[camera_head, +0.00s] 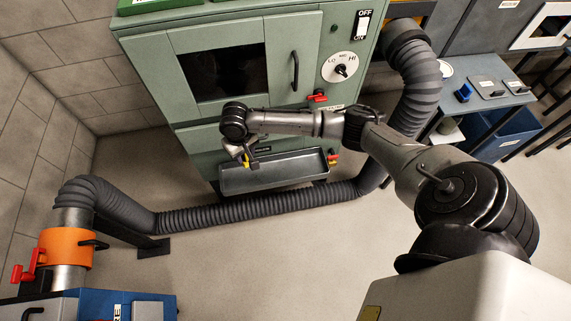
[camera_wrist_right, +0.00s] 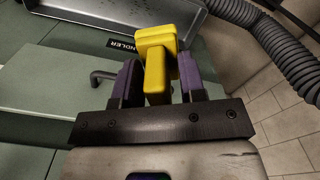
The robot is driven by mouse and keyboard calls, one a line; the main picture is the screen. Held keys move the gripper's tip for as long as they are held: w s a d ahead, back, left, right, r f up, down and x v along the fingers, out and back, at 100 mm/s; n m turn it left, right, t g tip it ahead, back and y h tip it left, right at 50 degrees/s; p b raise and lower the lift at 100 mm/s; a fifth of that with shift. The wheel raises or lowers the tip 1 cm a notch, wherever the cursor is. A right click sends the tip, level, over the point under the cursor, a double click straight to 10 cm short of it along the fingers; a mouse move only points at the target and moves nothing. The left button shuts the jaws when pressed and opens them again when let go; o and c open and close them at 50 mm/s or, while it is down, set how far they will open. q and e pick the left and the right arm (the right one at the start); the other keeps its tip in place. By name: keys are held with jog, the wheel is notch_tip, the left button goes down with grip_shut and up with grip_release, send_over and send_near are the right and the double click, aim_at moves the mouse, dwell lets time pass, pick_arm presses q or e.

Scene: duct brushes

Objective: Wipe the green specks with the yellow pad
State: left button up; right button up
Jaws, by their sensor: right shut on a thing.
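The yellow pad (camera_wrist_right: 155,62) is a blocky piece with a wider top, held between the two purple fingers of my right gripper (camera_wrist_right: 158,80) in the right wrist view. In the head view, my right gripper (camera_head: 250,163) is over the left part of a grey metal tray (camera_head: 285,180) on the front of the green cabinet. A bit of the yellow pad (camera_head: 245,160) shows there. The tray also shows beyond the pad in the wrist view (camera_wrist_right: 85,10). I cannot tell whether the pad touches the tray. My left gripper is not in view.
The green cabinet (camera_head: 190,110) has a windowed door, a dial (camera_head: 342,67) and a red valve handle (camera_head: 317,97). A ribbed grey hose (camera_head: 250,213) runs below the tray to an orange collar (camera_head: 66,248). A blue-grey bench (camera_head: 480,100) stands right. Open floor lies in front.

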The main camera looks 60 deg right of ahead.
jog(key=shift+m, duration=0.6)
jog(key=s+d+f+b, duration=0.2)
jog(key=d+f+b, duration=0.1)
jog(key=d+f, duration=0.2)
jog(key=s+d+f+b, duration=0.2)
jog(key=d+f, duration=0.3)
jog(key=f, duration=0.4)
jog(key=s+d+f+b, duration=0.2)
jog(key=d+f+b, duration=0.2)
jog(key=f, duration=0.4)
jog(key=shift+s+d, duration=0.3)
jog(key=shift+d, duration=0.2)
notch_tip(320, 180, down, 3)
jog(key=b, duration=0.4)
jog(key=shift+f, duration=0.15)
jog(key=shift+f+b, duration=0.25)
jog(key=shift+b, duration=0.05)
jog(key=shift+f, duration=0.8)
